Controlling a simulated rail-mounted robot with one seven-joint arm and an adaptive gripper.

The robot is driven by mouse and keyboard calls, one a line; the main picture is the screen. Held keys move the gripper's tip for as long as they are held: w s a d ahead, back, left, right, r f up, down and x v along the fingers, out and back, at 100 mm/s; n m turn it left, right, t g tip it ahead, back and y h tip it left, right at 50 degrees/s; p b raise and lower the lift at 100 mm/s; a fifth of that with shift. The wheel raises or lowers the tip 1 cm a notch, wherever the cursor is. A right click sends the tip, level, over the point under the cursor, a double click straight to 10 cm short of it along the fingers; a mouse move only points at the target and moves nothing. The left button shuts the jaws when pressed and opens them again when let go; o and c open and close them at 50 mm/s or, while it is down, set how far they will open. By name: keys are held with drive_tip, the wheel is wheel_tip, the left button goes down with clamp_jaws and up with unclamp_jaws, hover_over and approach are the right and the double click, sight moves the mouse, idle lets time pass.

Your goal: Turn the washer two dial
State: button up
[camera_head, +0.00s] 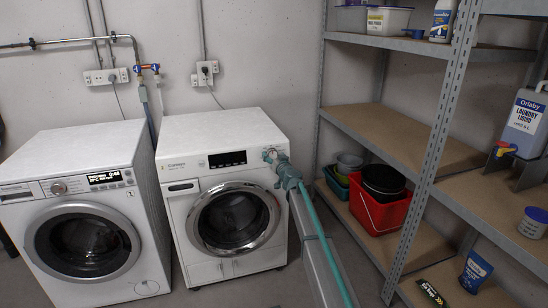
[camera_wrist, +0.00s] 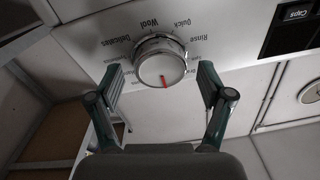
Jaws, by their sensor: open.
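The right front-loading washer (camera_head: 215,135) stands beside the left washer (camera_head: 80,155). My gripper (camera_head: 270,156) is at the right end of the right washer's control panel and hides the dial there. In the wrist view a round silver dial (camera_wrist: 158,58) with a red mark shows upside down, its mark pointing toward the bottom of the picture. Labels around it include Quick, Wool, Delicates and Rinse. My gripper (camera_wrist: 161,74) is open, with one finger on each side of the dial. I cannot tell whether the fingers touch it.
A metal shelf rack (camera_head: 445,125) stands close on the right, with a red basket (camera_head: 379,212) on a low shelf. The left washer has its own dial (camera_head: 59,187). A pipe with valves (camera_head: 140,69) runs along the wall behind.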

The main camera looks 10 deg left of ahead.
drive_tip(key=shift+c, duration=0.3)
drive_tip(key=c, duration=1.1)
